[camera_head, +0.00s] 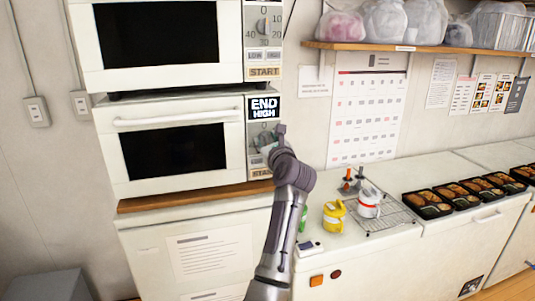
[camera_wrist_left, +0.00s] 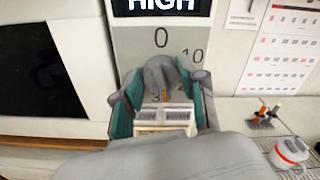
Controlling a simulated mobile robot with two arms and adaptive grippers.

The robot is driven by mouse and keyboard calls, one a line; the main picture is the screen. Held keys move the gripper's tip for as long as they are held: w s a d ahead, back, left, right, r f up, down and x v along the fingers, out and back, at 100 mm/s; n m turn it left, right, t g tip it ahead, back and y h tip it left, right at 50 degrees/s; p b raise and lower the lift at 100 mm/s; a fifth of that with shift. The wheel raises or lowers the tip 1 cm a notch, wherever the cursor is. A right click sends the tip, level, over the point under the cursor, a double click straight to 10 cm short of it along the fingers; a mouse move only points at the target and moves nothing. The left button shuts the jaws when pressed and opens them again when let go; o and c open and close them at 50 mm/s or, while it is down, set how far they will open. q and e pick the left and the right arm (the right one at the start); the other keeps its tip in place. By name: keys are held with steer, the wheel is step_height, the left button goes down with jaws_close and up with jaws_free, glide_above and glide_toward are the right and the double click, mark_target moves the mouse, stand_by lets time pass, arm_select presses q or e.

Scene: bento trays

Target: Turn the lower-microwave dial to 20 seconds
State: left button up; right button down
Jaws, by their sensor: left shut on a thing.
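The lower microwave (camera_head: 110,160) is white with a dark window. Its display (camera_head: 263,108) reads END and HIGH. Its grey dial (camera_wrist_left: 160,73) sits below the display, with 0 above it and 10 at its upper right; the other numbers are mostly hidden. A small orange mark shows on the lower part of the dial, but I cannot read the setting. My left gripper (camera_head: 269,147) is at the control panel, and in the left wrist view (camera_wrist_left: 162,98) its teal-padded fingers are shut on the dial, one on each side. My right gripper is not in view.
A second microwave (camera_head: 90,75) sits directly above. To the right, the counter holds a yellow pot (camera_head: 333,216), a white pot (camera_head: 369,203) on a wire rack and several black bento trays (camera_head: 427,205). A shelf (camera_head: 420,46) with bags hangs above.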

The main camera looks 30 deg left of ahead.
mark_target(263, 103)
arm_select(q)
steer(key=n+b, duration=0.2)
steer(key=b, duration=0.1)
steer(key=n+b, duration=0.2)
steer(key=b, duration=0.2)
steer(key=n+b, duration=0.2)
steer(key=b, duration=0.2)
steer(key=shift+s+f+n, duration=0.1)
steer(key=shift+f+n, duration=0.3)
steer(key=shift+a+r+n+b, duration=0.1)
steer(key=shift+r+n+b, duration=0.1)
steer(key=shift+n+b, duration=0.8)
steer(key=o, duration=1.1)
steer(key=shift+r, duration=0.1)
steer(key=r, duration=0.9)
steer(key=shift+d+r, duration=0.2)
steer(key=shift+r, duration=0.05)
steer(key=shift+a+r, duration=0.2)
steer(key=shift+a, duration=0.05)
